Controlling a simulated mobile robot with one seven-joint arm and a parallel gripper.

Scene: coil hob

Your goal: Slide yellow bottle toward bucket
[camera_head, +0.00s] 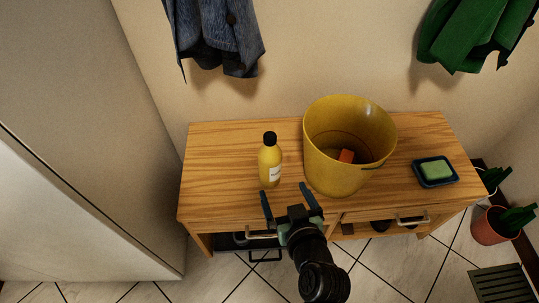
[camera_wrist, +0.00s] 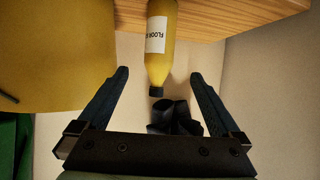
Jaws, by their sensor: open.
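The yellow bottle (camera_head: 269,163) with a black cap and white label stands upright on the wooden bench, left of the yellow bucket (camera_head: 340,175). A gap of bare wood separates them. My gripper (camera_head: 284,190) is open and empty at the bench's front edge, its fingers pointing toward the bottle. In the wrist view the bottle (camera_wrist: 160,55) appears upside down, in line with the space between the fingers (camera_wrist: 160,75). I cannot tell from this view whether they touch. The bucket (camera_wrist: 55,60) fills the left side of that view. An orange object (camera_head: 346,156) lies inside the bucket.
A blue dish (camera_head: 421,180) with a green sponge (camera_head: 437,171) sits right of the bucket on the bench (camera_head: 220,150). The bench left of the bottle is clear. Drawers with handles (camera_head: 412,220) are below. A blue jacket (camera_head: 225,40) and green cloth (camera_head: 465,40) hang above.

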